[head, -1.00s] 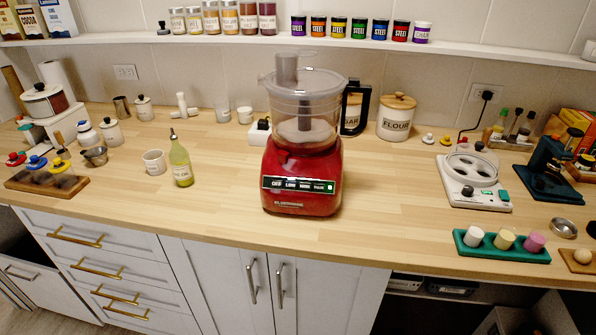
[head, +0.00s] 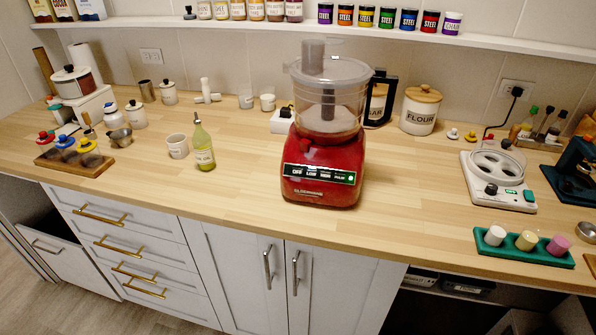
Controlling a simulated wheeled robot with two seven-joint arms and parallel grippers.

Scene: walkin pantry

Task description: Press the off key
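A red food processor (head: 322,196) with a clear bowl stands upright on the wooden counter, right of the middle of the head view. A dark key strip (head: 319,174) crosses its front. The off key (head: 297,170) is at the strip's left end, with low, high and pulse keys to its right. A small green light shows at the strip's right end. The bowl holds something pale. Neither of my grippers is in the head view, and nothing covers the keys.
The counter (head: 240,205) is clear in front of the processor. An oil bottle (head: 203,148) and a white mug (head: 177,146) stand to its left. A flour canister (head: 420,112) stands behind right.

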